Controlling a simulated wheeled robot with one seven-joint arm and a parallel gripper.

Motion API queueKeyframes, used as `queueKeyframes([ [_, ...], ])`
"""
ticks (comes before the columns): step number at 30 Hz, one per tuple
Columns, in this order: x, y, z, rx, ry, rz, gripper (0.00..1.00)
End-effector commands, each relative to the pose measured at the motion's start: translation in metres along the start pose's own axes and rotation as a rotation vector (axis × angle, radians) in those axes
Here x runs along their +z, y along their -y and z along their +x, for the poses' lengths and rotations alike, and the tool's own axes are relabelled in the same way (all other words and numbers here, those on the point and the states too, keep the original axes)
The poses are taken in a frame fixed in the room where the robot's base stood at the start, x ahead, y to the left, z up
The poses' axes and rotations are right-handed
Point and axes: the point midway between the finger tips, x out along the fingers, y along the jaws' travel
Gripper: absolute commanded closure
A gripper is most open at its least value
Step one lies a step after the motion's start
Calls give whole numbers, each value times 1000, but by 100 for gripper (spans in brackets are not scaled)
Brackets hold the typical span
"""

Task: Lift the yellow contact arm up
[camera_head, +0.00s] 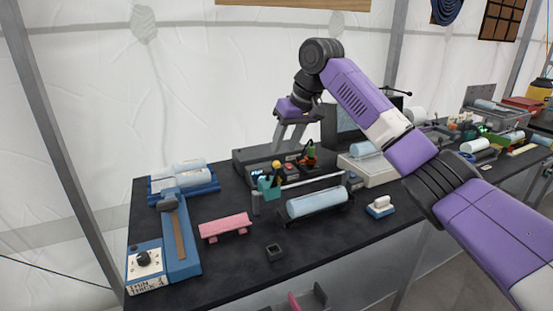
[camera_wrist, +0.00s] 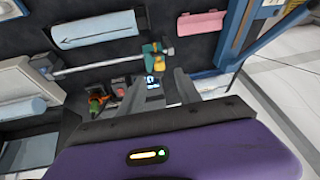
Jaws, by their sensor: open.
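A small yellow piece (camera_head: 276,165), which looks like the contact arm, sits at the top of a teal holder (camera_head: 266,187) on the dark table. In the wrist view the yellow piece (camera_wrist: 159,57) shows beside the teal holder (camera_wrist: 151,47), just beyond the fingertips. Its exact shape is too small to tell. My gripper (camera_head: 289,143) hangs above the back of the table with its fingers pointing down. In the wrist view my gripper (camera_wrist: 160,82) has its fingers apart with nothing between them, over a small lit display (camera_wrist: 152,82).
A grey rod (camera_head: 312,181) runs right from the teal holder, behind a light blue roll (camera_head: 316,203). A pink block (camera_head: 226,225) and a blue slide device (camera_head: 178,240) stand at left. An orange-green object (camera_head: 309,155) is close right of my gripper.

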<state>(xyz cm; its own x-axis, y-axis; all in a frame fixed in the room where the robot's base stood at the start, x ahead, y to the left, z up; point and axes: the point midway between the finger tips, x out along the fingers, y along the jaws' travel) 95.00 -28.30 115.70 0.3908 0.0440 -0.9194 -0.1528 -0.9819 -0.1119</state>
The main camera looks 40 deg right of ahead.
Motion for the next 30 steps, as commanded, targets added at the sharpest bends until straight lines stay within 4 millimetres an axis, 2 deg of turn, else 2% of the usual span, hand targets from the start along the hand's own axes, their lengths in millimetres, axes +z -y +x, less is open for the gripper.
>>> queueKeyframes([
  [6,0,0,34,0,0,1,60],
  [12,0,0,57,0,-1,0,60],
  [23,0,0,64,0,-4,-1,60],
  [30,0,0,64,0,-4,-1,100],
])
